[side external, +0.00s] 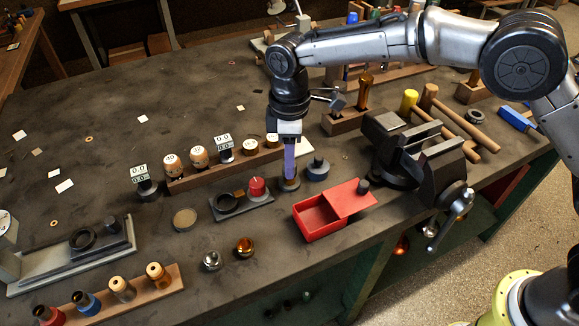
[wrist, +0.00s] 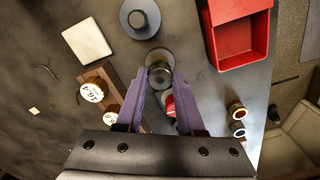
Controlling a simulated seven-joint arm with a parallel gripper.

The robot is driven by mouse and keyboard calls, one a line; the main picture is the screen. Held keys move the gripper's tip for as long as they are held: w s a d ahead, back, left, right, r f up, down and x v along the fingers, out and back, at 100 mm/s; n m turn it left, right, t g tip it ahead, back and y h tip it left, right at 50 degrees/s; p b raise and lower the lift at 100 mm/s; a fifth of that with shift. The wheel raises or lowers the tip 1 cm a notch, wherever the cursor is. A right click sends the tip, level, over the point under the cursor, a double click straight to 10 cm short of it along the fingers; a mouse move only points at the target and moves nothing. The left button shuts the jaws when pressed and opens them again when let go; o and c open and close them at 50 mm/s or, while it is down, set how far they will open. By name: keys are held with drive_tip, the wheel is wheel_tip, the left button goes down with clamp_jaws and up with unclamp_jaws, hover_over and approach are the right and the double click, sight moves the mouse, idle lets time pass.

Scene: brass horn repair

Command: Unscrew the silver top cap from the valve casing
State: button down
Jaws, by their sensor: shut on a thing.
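My gripper (side external: 289,180) points straight down over the bench, its purple fingers close together. In the wrist view my gripper (wrist: 159,77) has its fingertips on either side of a round silver top cap (wrist: 160,73). It is shut on this cap. The cap sits low, over a round dark base (side external: 289,185) on the bench. The valve casing beneath is mostly hidden by the fingers and the cap, so I cannot tell how far the cap is threaded on.
A grey round knobbed piece (side external: 318,170) stands just right of my fingers. An open red box (side external: 322,228) lies in front right, and a small fixture with a red piece (side external: 257,187) is at left. A vise (side external: 412,150) stands right.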

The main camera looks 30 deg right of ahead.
drive_tip(key=shift+n, duration=0.6)
drive_tip(key=n, duration=0.3)
drive_tip(key=shift+n, duration=0.7)
drive_tip(key=n, duration=0.3)
drive_tip(key=shift+n, duration=0.3)
drive_tip(key=shift+c, duration=2.2)
unclamp_jaws()
drive_tip(key=shift+o, duration=0.3)
